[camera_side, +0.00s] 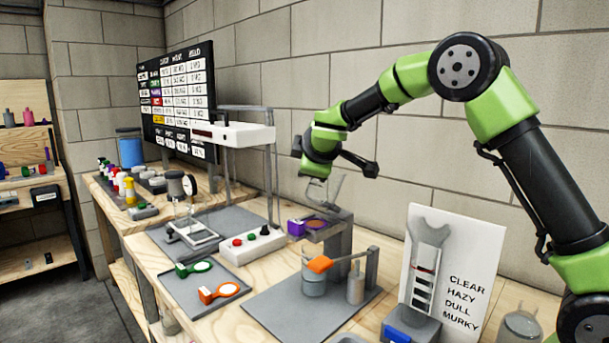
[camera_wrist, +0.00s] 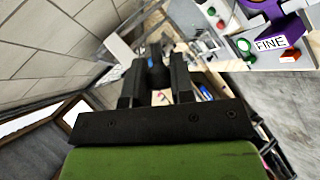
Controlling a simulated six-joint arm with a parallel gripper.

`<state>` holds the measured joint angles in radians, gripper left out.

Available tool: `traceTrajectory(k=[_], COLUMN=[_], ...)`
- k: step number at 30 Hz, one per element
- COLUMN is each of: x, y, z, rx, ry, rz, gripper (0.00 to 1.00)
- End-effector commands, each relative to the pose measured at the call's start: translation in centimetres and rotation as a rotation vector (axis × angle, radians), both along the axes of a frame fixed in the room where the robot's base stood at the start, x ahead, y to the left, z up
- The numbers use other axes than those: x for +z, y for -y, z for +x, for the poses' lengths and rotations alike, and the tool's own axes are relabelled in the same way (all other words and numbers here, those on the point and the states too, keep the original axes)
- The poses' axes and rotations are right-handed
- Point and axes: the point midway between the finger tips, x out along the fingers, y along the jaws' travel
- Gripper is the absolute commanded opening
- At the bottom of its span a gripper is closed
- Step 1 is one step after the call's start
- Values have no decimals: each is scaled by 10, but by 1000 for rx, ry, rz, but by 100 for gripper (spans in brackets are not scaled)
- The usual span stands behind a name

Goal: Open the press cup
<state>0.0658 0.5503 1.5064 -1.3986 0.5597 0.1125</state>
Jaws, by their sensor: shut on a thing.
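The press cup (camera_side: 317,223) sits on a grey stand in the side view, with a brownish round inside showing. A pale tilted piece, which looks like its raised lid (camera_side: 337,190), stands above it. My gripper (camera_side: 318,180) is just above the cup at this piece. In the wrist view my gripper (camera_wrist: 157,88) has its two black fingers around a small dark part with a bit of blue. The exact grip is too small to make out. A purple piece (camera_side: 297,227) is at the cup's left; the wrist view shows a purple piece labelled FINE (camera_wrist: 270,41).
A white box with buttons (camera_side: 252,243) stands left of the cup. Green (camera_side: 195,268) and orange (camera_side: 220,292) handled filters lie on a grey mat. A beaker (camera_side: 314,283) is in front, and a clarity card (camera_side: 455,270) stands right. The block wall is close behind.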

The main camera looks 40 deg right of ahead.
Motion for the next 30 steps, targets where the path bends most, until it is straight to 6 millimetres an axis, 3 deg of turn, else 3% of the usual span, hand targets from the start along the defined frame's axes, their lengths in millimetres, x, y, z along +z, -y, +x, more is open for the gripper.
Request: traceTrajectory(k=[14, 30], x=[19, 22], y=[42, 95], z=[0, -1], rx=[-10, -7], ry=[10, 3], rz=[287, 613], gripper=[0, 0])
